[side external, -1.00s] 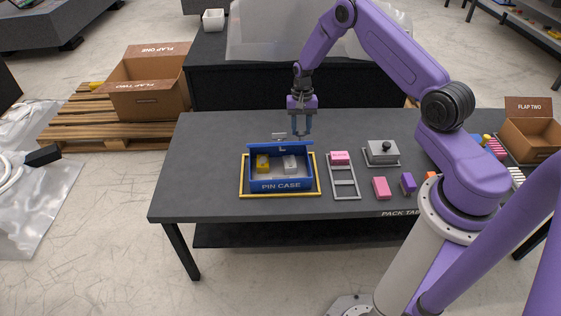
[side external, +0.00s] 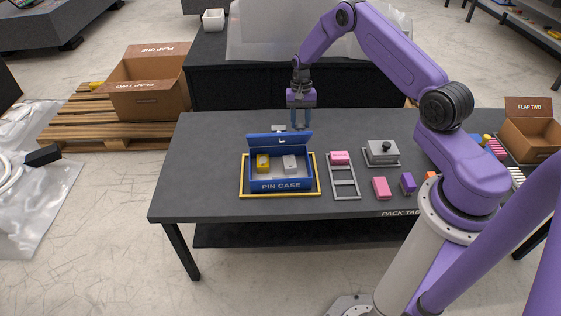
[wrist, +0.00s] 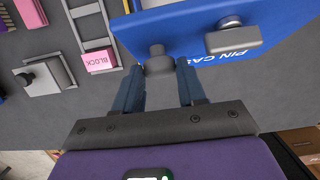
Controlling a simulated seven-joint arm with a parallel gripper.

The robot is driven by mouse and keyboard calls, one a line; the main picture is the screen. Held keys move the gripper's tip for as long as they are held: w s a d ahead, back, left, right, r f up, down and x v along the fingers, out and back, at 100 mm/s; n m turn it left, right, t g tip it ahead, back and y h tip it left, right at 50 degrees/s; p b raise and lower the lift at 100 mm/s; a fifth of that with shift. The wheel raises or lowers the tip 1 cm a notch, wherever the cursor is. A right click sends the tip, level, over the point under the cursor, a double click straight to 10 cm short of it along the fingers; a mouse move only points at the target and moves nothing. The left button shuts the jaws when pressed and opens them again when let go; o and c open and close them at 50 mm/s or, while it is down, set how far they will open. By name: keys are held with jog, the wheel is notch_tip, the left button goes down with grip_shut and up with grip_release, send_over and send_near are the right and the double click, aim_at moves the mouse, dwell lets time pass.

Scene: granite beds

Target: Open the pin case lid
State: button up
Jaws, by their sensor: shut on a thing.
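The blue pin case (side external: 282,185) sits on the dark table inside a yellow frame. Its lid (side external: 280,143) stands raised at the back edge, inner face toward the side camera, tilted back. In the wrist view the lid's outer face (wrist: 190,28) carries lettering, a grey knob (wrist: 158,60) and a second grey fitting (wrist: 233,38). My gripper (side external: 301,127) is behind the lid's top edge; in the wrist view its fingertips (wrist: 160,66) are shut on the grey knob. A yellow block (side external: 263,163) and a pale block (side external: 290,163) lie in the case.
Right of the case are a grey rack (side external: 344,182) with a pink block (side external: 340,158), a grey lidded box with a black knob (side external: 384,150), and loose pink (side external: 382,188) and purple (side external: 408,183) blocks. The table's left part is clear.

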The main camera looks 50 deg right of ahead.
jog(key=shift+d, duration=0.15)
jog(key=shift+w+d+r, duration=0.3)
jog(key=shift+w+d, duration=0.6)
jog(key=shift+w, duration=0.05)
jog(key=shift+w, duration=0.1)
jog(key=shift+w+d+g+y, duration=0.3)
jog(key=shift+w+d, duration=0.55)
jog(key=shift+d, duration=0.05)
